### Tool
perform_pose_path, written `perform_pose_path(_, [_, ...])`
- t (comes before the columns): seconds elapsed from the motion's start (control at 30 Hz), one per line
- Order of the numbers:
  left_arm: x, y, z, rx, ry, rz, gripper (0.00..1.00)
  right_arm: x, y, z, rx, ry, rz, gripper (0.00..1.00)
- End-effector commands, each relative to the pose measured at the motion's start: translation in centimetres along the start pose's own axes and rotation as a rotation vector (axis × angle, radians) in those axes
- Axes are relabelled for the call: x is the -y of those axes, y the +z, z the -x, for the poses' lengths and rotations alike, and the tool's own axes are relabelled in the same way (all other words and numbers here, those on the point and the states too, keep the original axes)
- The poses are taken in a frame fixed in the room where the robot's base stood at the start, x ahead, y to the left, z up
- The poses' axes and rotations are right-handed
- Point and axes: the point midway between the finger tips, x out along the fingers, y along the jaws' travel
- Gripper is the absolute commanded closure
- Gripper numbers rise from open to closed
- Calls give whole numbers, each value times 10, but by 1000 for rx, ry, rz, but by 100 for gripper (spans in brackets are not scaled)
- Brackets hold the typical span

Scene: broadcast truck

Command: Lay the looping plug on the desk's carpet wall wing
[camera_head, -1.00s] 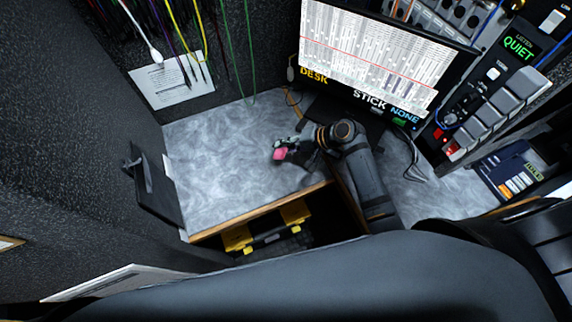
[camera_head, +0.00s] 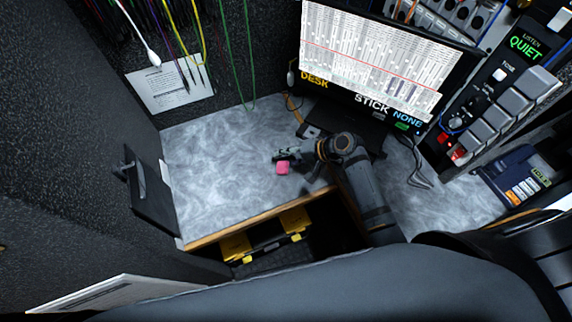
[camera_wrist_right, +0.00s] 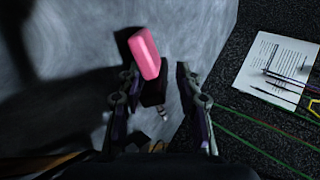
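The looping plug (camera_head: 282,168) has a bright pink body and is over or on the grey marbled desk wing (camera_head: 215,175) beside the carpet wall. In the right wrist view the plug (camera_wrist_right: 145,54) shows a dark lower part and a small metal tip. My right gripper (camera_head: 278,156) is low over this wing. In the wrist view its two fingers (camera_wrist_right: 155,85) are apart, one on each side of the plug, with a visible gap on the right. I cannot tell surely whether the plug rests fully on the surface. My left gripper is not in view.
A monitor (camera_head: 375,60) and a button panel (camera_head: 490,115) stand at the back right. A dark bracketed panel (camera_head: 150,190) is at the wing's left edge. Cables hang before the carpet wall, near a paper sheet (camera_head: 165,90). The wing's left and middle are clear.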

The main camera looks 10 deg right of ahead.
Motion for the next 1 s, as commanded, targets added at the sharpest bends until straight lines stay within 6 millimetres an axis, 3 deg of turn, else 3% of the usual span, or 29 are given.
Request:
perform_pose_path(0.1, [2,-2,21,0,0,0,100,5,0,20,-1,4,1,65])
perform_pose_path(0.5, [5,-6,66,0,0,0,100,3,0,74,0,4,0,65])
perform_pose_path(1.0, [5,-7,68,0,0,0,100,1,0,78,-1,1,0,65])
